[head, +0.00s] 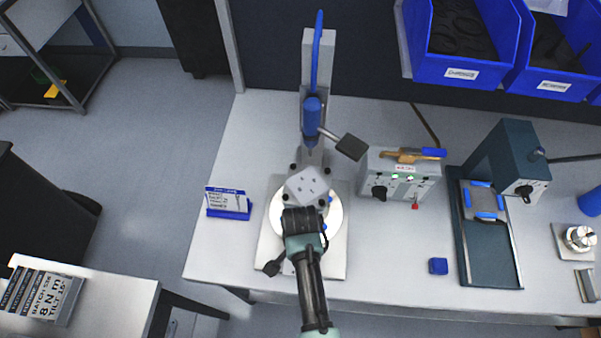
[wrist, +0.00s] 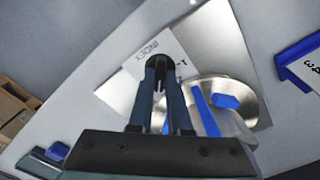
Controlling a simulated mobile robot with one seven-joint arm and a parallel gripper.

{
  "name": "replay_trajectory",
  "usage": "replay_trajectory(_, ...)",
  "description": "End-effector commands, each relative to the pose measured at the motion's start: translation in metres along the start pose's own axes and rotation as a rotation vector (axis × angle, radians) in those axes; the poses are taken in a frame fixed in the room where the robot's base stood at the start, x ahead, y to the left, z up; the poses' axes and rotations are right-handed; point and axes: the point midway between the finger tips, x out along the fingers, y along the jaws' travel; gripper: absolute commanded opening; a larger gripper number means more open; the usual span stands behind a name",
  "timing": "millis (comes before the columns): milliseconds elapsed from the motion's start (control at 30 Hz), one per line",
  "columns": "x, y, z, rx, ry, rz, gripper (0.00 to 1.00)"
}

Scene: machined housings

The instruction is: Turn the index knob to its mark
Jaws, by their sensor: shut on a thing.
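In the wrist view, the white INDEX plate (wrist: 150,52) lies beside the round metal disc. A printed "1" with a short line (wrist: 181,64) shows just right of my fingertips. My gripper (wrist: 160,64) is shut on the index knob (wrist: 160,74), a dark piece mostly hidden between and behind the fingers. Its pointer direction cannot be made out. In the head view, my arm and wrist cover the knob and the plate. The round disc (head: 337,215) shows around my wrist, on its square base plate (head: 335,265).
A column with a blue spindle (head: 312,115) stands behind the disc. A grey control box (head: 400,180) is to the right, then a blue block (head: 438,266) and a tray (head: 490,255). A blue sign holder (head: 230,212) stands left.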

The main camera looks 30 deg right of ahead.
Motion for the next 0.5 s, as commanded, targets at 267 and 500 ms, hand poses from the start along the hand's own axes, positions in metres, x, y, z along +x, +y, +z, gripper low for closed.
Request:
replay_trajectory(267, -0.0013, 0.0002, 0.0003, -0.262, -0.001, 0.001, 0.00)
replay_trajectory(500, -0.0012, 0.0000, 0.0002, -0.490, -0.001, 0.001, 0.00)
